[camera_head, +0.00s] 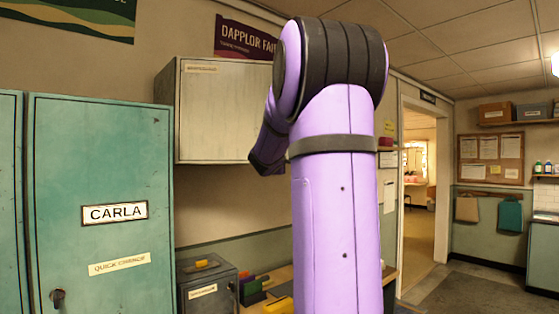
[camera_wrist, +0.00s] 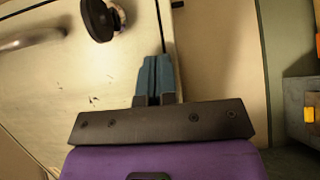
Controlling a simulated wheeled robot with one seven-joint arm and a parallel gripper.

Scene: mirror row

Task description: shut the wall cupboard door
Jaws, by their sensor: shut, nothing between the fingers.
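The cream wall cupboard (camera_head: 225,110) hangs left of my raised arm in the head view, with a small label at its top left. My arm covers its right end, and I cannot tell there how far its door stands open. In the wrist view a pale panel, apparently the cupboard door (camera_wrist: 90,90), fills the left side, tilted. It carries a metal bar handle (camera_wrist: 30,40) and a dark round knob (camera_wrist: 97,18). My gripper (camera_wrist: 156,62) is shut and empty, its fingertips by the panel's right edge. I cannot tell whether they touch it. The gripper is hidden in the head view.
Teal lockers (camera_head: 100,200) stand at the left, one marked CARLA. Below the cupboard are a dark grey box (camera_head: 207,285) and a counter with small items. A doorway (camera_head: 420,190) opens at the right, with a notice board (camera_head: 490,158) beyond it. Floor shows at lower right.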

